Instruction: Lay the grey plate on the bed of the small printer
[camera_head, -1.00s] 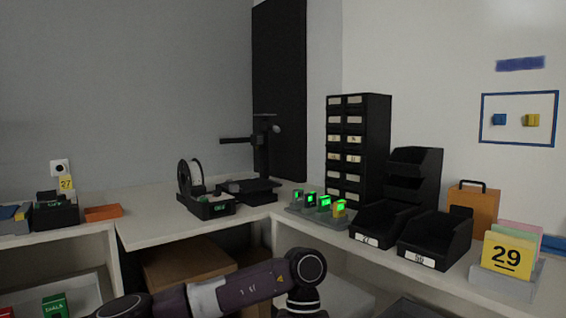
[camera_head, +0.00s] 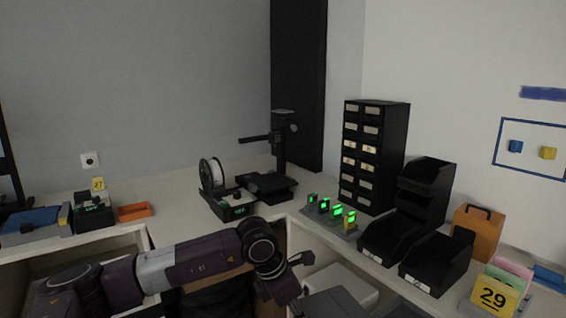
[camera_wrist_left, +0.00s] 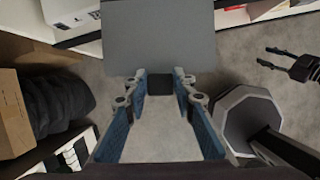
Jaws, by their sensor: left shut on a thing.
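The grey plate (camera_wrist_left: 158,38) is held by one edge between the fingertips of my left gripper (camera_wrist_left: 160,86) and extends beyond them in the left wrist view. In the head view my left gripper (camera_head: 287,284) is low at the front, below counter level; a grey slab (camera_head: 335,303) beside it appears to be this plate. The small printer (camera_head: 281,150) is black, with one upright column, and stands in the counter's back corner. Its dark, flat bed (camera_head: 270,187) looks bare. My right gripper (camera_wrist_left: 272,58) shows open and empty at the right of the left wrist view.
A spool unit (camera_head: 228,203) stands close left of the small printer. A rack with green-lit blocks (camera_head: 330,218), black bins (camera_head: 408,250) and a drawer tower (camera_head: 374,155) stand to its right. The counter left of the spool is mostly free, with an orange tray (camera_head: 134,212).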

